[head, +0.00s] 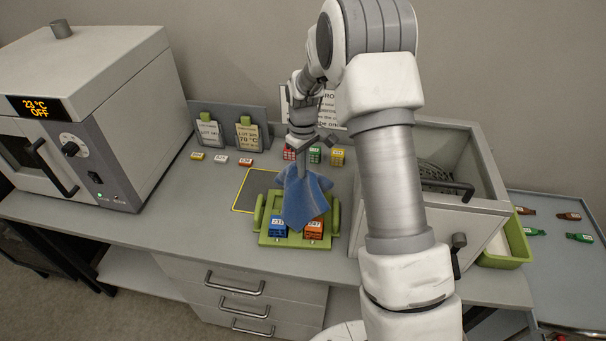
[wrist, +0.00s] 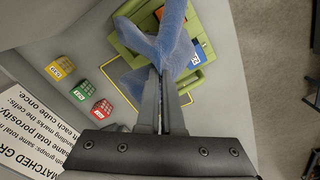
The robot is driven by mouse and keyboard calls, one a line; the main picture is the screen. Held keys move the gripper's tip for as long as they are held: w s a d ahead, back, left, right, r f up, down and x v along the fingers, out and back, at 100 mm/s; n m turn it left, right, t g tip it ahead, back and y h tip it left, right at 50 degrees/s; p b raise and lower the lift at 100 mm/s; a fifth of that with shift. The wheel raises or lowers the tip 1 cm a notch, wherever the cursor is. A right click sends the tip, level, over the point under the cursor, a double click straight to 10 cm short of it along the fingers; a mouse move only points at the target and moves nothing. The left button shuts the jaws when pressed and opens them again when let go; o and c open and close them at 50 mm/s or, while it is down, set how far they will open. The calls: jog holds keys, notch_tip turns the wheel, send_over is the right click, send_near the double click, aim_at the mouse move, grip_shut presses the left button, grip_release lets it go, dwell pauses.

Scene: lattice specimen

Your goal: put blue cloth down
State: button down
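The blue cloth (head: 303,198) hangs in folds from my gripper (head: 297,160) above the green tray (head: 262,238). Its lower end hangs in front of the tray's middle; I cannot tell whether it touches. In the wrist view, my gripper (wrist: 160,72) has its two fingers close together on the cloth (wrist: 170,40), which spreads out beyond the fingertips. A blue block (head: 278,226) and an orange block (head: 314,228) sit in the tray, partly behind the cloth.
A yellow-outlined dark mat (head: 246,192) lies left of the tray. Red, green and yellow cubes (head: 337,157) stand behind. An oven (head: 85,110) is at left, an open grey bin-like unit (head: 455,150) at right.

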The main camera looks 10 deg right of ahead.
notch_tip(320, 180, up, 3)
jog(key=shift+f, duration=0.2)
dwell(0.5)
